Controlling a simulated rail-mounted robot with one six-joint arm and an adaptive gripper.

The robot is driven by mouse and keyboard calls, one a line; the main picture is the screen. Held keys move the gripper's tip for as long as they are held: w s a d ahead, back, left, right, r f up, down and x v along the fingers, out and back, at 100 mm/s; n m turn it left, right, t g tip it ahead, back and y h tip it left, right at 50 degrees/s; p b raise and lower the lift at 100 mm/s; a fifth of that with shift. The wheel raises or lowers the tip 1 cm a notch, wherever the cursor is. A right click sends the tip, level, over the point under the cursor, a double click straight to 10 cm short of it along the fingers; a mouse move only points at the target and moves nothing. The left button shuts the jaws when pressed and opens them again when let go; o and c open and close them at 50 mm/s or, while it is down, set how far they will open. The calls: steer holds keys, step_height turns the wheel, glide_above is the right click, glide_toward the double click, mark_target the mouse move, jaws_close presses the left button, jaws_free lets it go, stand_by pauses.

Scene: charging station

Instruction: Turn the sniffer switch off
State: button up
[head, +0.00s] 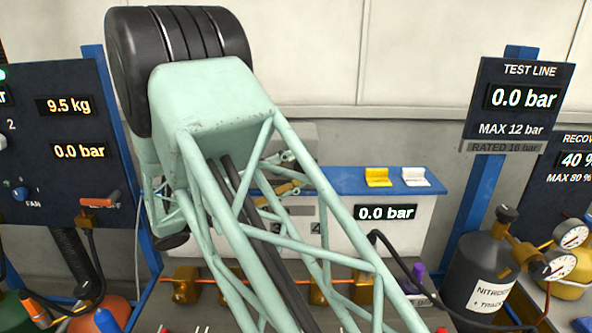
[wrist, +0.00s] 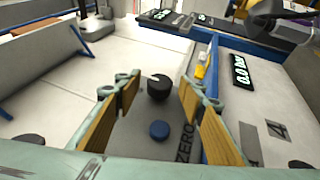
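My gripper (wrist: 159,92) is open in the wrist view, with one wood-coloured finger pad on each side. A black round knob with a white pointer mark (wrist: 159,88) shows in the gap between the fingertips; it seems to be the sniffer switch, though I see no label naming it. Both fingers look apart from the knob. I cannot tell how deep it lies between them. A blue round button (wrist: 159,130) sits nearer on the same grey panel, beside the word ZERO. In the head view my arm hides the knob, and only part of my gripper (head: 283,175) shows.
A blue ledge (head: 340,181) carries a yellow block (head: 377,177) and a white block (head: 415,177) above a 0.0 bar display (head: 386,213). Brass valves (head: 186,285) line the pipe below. A black nitrogen bottle (head: 480,270) with gauges stands right; a dark panel (head: 60,150) stands left.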

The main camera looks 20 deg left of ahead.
steer(key=v, duration=1.1)
steer(key=shift+a, duration=0.2)
steer(key=shift+s, duration=0.1)
